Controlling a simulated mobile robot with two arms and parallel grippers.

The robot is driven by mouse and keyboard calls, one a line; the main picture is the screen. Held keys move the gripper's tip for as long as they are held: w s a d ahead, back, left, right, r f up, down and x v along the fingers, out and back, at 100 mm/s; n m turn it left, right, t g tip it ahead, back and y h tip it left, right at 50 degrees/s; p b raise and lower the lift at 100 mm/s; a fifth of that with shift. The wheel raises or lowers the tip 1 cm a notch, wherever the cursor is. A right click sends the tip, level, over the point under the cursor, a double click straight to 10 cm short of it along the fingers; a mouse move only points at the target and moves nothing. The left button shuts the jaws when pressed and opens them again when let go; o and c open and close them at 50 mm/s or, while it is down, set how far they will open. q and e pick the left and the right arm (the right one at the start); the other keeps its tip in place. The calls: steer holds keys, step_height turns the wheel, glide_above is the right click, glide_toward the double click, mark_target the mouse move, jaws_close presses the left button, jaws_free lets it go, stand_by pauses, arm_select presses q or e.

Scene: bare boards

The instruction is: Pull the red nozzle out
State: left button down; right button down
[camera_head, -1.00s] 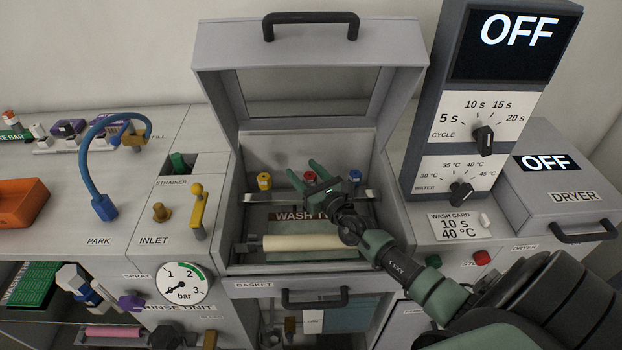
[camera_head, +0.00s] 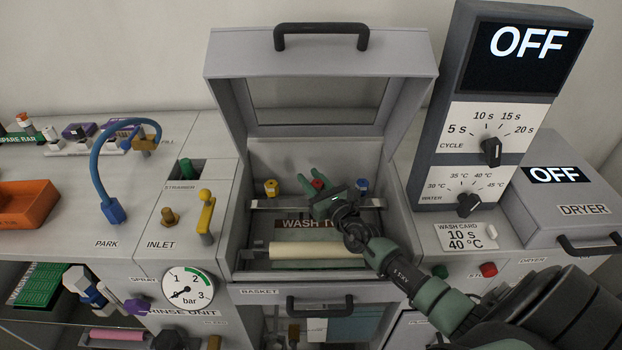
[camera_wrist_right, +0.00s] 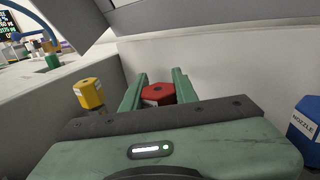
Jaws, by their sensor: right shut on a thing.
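The red nozzle (camera_head: 318,184) is at the back wall of the open wash tub, between a yellow nozzle (camera_head: 270,187) and a blue nozzle (camera_head: 362,185). My right gripper (camera_head: 312,182) reaches into the tub from the front right and is shut on the red nozzle. In the right wrist view the red nozzle (camera_wrist_right: 158,94) sits between the two green fingers (camera_wrist_right: 158,86), with its lower part hidden by the gripper body. The yellow nozzle (camera_wrist_right: 89,93) is to the left and the blue nozzle (camera_wrist_right: 306,130) to the right. My left gripper is out of view.
The raised lid (camera_head: 320,45) stands above the tub. A cream roller (camera_head: 318,249) lies across the tub front. The dial tower (camera_head: 475,130) rises at the right, beside the dryer (camera_head: 560,190). The blue hose (camera_head: 97,170) arches at the left.

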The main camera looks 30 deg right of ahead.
steer(key=shift+r, duration=0.4)
steer(key=shift+r+p, duration=0.25)
steer(key=shift+p, duration=0.1)
step_height(320, 180, up, 6)
steer(key=p, duration=0.5)
steer(key=shift+p, duration=0.4)
